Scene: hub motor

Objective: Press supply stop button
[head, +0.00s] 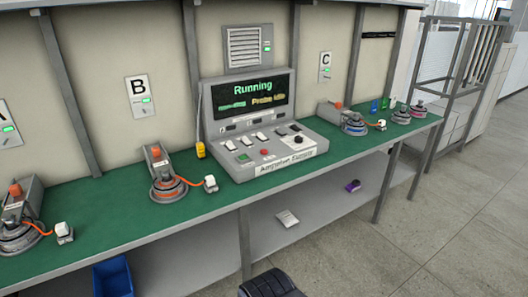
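The grey supply console (285,165) stands on the green bench top in the middle of the head view. Its screen (250,98) reads "Running" in green. A small red button (264,152) sits on the sloped panel, with a green button (243,157) to its left. I see no readable word on either button. A black knob (298,139) and several white switches sit further up the panel. Nothing touches the panel. My gripper is not in view.
The green bench (112,208) runs across the view. Motor units with orange cables stand left (168,185) and right (353,122) of the console. A blue bin (113,277) is below. The floor at right is open.

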